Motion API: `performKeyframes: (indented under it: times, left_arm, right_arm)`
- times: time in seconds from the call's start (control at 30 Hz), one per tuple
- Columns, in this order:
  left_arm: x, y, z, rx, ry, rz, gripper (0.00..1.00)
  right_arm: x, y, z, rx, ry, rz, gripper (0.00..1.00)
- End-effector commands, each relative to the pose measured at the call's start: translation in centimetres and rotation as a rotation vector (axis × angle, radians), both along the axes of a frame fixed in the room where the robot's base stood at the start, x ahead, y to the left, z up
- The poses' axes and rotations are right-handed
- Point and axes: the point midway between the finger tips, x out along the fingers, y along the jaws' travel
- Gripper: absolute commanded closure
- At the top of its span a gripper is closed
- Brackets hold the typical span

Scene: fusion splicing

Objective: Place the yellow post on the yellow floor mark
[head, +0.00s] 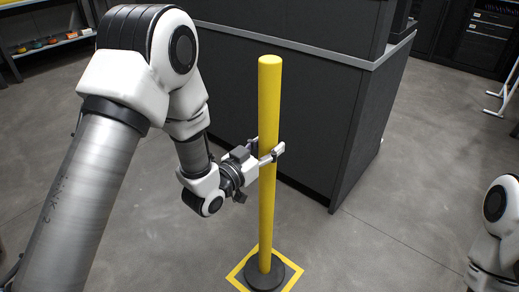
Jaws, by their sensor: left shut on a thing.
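The yellow post (268,110) stands upright, with a round black base (266,277) at its foot. My left gripper (270,155) comes in from the left and is shut around the post, a little above its mid-height. The yellow floor mark (239,266) is a square outline on the floor, and the base appears inside it in the picture. The near corner of the mark is cut off by the frame's bottom edge. I cannot tell whether the base touches the floor. My right arm shows at the lower right edge; its gripper is out of view.
A dark grey counter (320,120) with a light top edge stands close behind the post. A shelf (45,45) with small coloured items is at the upper left. Dark racks (470,40) and a white stand (505,95) are at the right. The concrete floor (400,200) between is clear.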

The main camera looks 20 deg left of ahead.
Motion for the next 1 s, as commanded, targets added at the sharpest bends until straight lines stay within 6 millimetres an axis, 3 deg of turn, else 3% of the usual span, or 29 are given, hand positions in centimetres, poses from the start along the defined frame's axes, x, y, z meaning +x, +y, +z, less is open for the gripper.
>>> performKeyframes:
  times: [0.07, 0.37, 0.73, 0.77, 0.8, 0.83, 1.0]
  left_arm:
    - [0.5, -0.4, 0.2, -0.001, -0.01, -0.001, 1.0]
    - [0.4, -0.3, -3.1, -0.002, -0.008, 0.0, 1.0]
    - [0.4, -0.3, -3.4, -0.002, -0.009, 0.0, 1.0]
    - [0.3, -0.3, -3.7, -0.001, -0.002, 0.0, 0.49]
    - [0.3, -0.3, -3.6, -0.001, -0.002, 0.0, 0.34]
    - [0.3, -0.3, -3.6, -0.001, -0.002, 0.0, 0.27]
    - [0.3, -0.3, -3.6, -0.001, -0.002, 0.0, 0.27]
  right_arm:
    - [0.0, 0.0, -0.1, 0.0, 0.0, 0.0, 0.6]
    - [0.0, 0.0, -1.7, 0.0, 0.0, 0.0, 0.6]
    - [0.0, 0.0, -1.7, 0.0, 0.0, 0.0, 0.6]
    - [0.0, 0.0, -1.8, 0.0, 0.0, 0.0, 0.6]
    - [0.0, 0.0, -1.7, 0.0, 0.0, 0.0, 0.6]
    - [0.0, 0.0, -1.7, 0.0, 0.0, 0.0, 0.6]
    - [0.0, 0.0, -1.7, 0.0, 0.0, 0.0, 0.6]
